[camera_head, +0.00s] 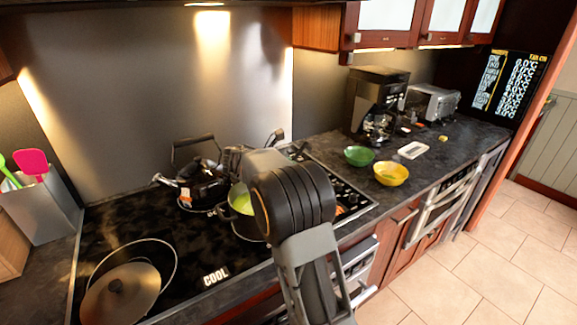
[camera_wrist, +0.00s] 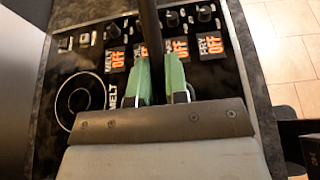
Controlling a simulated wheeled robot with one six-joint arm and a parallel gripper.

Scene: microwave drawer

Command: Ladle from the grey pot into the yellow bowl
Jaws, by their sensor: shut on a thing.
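In the wrist view my gripper (camera_wrist: 159,65), with green fingers, is shut on a dark, thin upright handle (camera_wrist: 150,25), which looks like the ladle's. The ladle's bowl is out of sight. In the head view my arm covers the gripper and part of the stove. A dark grey pot (camera_head: 223,212) with light green contents stands on the cooktop, partly hidden behind my arm. The yellow bowl (camera_head: 391,174) stands on the counter to the right of the stove, apart from my arm.
A green bowl (camera_head: 359,156) stands just left of the yellow bowl, and a white dish (camera_head: 413,150) lies behind. A coffee machine (camera_head: 375,95) stands at the back. A black kettle (camera_head: 203,185) and a large lidded pan (camera_head: 125,290) are on the left. Stove knobs (camera_wrist: 205,13) show below my gripper.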

